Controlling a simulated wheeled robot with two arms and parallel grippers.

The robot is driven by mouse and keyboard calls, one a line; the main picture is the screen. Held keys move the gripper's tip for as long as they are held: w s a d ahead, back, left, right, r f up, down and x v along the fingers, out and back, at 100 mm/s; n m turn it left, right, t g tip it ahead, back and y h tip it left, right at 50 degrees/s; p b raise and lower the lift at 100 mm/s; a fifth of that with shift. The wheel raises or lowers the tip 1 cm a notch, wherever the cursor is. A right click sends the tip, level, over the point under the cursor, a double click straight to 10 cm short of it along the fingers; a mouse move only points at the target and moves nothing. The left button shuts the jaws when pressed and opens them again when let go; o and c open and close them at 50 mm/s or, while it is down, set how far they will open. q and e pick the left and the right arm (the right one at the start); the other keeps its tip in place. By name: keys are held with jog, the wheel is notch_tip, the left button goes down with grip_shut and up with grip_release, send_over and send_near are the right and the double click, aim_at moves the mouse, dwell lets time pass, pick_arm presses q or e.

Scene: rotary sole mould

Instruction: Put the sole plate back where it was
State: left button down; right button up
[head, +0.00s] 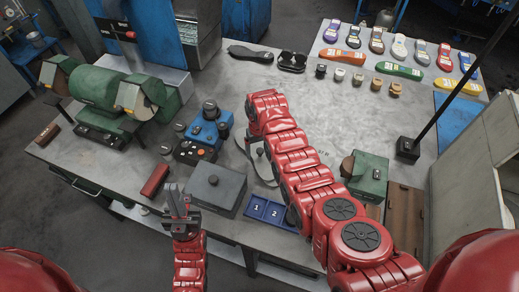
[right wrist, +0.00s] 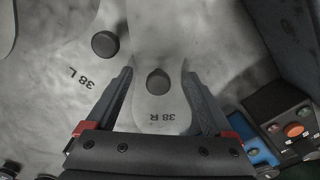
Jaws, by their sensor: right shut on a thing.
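In the right wrist view my right gripper (right wrist: 158,75) has its two fingers on either side of a pale grey sole plate (right wrist: 155,112) marked "38 R". The plate has a dark round knob between the fingers. To the left is the marking "38 L" on a similar pale surface with another dark knob (right wrist: 105,43); its outline blends into the tabletop. In the head view the right gripper is hidden by my arm, and a pale plate edge (head: 258,168) shows beside it. My left gripper (head: 178,200) points up over the front edge, apparently empty; its opening is unclear.
A button box (head: 196,152) and blue block (head: 208,130) stand left of my right arm. A grey box (head: 215,188) and blue numbered tray (head: 270,212) lie nearer. A green grinder (head: 98,88) is left, a green box (head: 368,175) right.

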jog(key=shift+f, duration=0.1)
jog(key=shift+f+b, duration=0.25)
jog(key=shift+b, duration=0.1)
jog(key=o, duration=1.3)
jog(key=shift+r, duration=0.1)
